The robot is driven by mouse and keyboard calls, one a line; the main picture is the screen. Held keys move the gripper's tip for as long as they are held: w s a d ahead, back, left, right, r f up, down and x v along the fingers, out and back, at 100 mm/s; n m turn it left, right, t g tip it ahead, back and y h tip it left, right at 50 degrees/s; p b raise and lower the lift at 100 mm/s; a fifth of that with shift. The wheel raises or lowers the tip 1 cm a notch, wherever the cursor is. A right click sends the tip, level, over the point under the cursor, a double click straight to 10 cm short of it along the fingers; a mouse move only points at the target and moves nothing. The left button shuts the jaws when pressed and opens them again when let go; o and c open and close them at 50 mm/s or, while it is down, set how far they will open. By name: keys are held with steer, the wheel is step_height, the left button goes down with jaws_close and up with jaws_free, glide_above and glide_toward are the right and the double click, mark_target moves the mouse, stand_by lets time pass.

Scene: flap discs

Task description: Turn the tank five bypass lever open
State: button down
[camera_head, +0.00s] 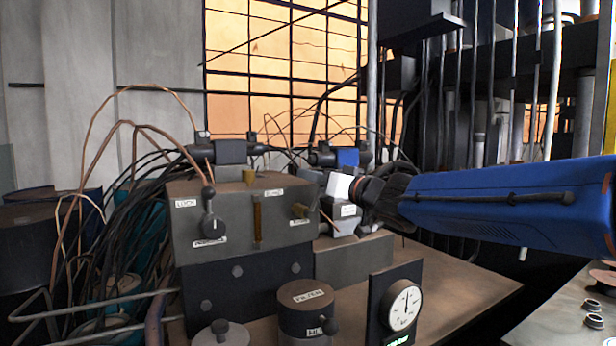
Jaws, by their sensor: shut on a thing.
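My gripper (361,189) reaches in from the right on my blue arm. Its dark jaws are shut on a white block-like piece (338,186), just right of the grey control box. This piece sits above a grey fitting (344,222) that carries a small white label too small to read. Whether the piece is the tank five bypass lever's handle I cannot tell, and the jaws hide part of it.
A round gauge (404,308) and a dark filter canister (306,310) stand in front. Cables crowd the left.

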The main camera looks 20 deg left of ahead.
steer(key=shift+w+d+f+m, duration=0.15)
steer(key=shift+w+d+m, duration=0.15)
steer(key=shift+m, duration=0.2)
steer(key=c, duration=1.5)
jaws_free()
steer(key=shift+o, duration=0.2)
steer(key=v, duration=1.7)
steer(key=shift+f, duration=0.15)
steer(key=shift+s+d, duration=0.1)
steer(key=shift+d, duration=0.05)
